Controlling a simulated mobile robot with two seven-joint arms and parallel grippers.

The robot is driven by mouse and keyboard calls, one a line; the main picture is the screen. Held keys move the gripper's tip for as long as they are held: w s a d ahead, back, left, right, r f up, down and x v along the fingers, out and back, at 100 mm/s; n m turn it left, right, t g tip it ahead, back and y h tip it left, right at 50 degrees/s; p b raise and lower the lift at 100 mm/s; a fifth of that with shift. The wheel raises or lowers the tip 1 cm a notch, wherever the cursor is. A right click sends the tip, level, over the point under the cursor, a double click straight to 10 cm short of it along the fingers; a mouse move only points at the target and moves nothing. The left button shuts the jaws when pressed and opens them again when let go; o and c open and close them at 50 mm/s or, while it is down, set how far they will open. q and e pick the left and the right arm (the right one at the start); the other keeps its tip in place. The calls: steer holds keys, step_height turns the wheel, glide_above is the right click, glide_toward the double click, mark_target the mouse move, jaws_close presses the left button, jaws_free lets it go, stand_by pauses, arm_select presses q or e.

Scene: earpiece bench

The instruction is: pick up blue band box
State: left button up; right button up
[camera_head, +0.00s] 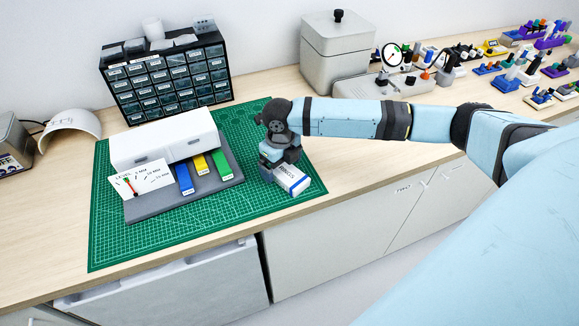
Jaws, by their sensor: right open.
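A small white box with a blue band (293,180) lies on the green cutting mat (235,215), toward its right edge. My right gripper (277,176) is at the left end of this box, pointing down over it. Its fingers are dark and partly hide that end, and I cannot tell whether they touch it. The right gripper is open. My left gripper is not in view.
Left of the box, a grey tray (150,210) holds blue, yellow and green pieces before a white drawer unit (165,145). A black parts cabinet (170,80) stands behind. The mat's front right part is clear. The bench's front edge is close.

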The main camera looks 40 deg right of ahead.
steer(key=shift+f, duration=0.75)
steer(key=c, duration=1.1)
steer(key=shift+r, duration=0.1)
